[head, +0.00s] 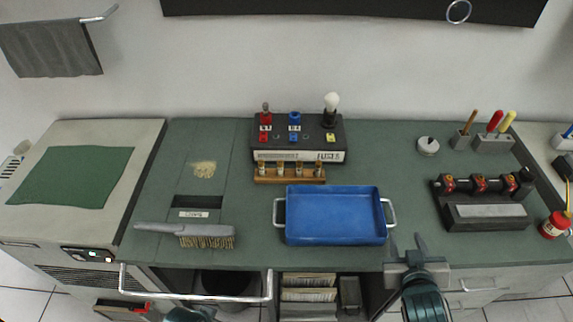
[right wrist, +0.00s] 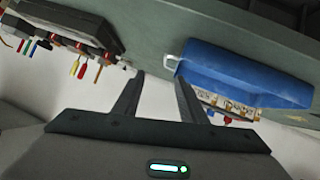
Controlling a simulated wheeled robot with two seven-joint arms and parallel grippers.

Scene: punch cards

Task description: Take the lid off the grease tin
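A small round pale grey tin (head: 428,147) with a dark spot on top stands towards the back right of the green bench top. A red tin (head: 553,225) with a pale label is at the far right edge. I cannot tell for sure which is the grease tin. My right gripper (head: 407,240) is at the bench's front edge, right of the blue tray, well short of both tins. Its fingers are apart and empty, as the right wrist view (right wrist: 160,77) also shows. Only a bit of my left arm shows at the bottom; its gripper is out of view.
A blue tray (head: 335,216) is at the front middle, and a black rack (head: 482,200) is at the right. Tool holders (head: 493,142) stand at the back right. A wire brush (head: 190,231) lies at the left. Bench space between tray and rack is clear.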

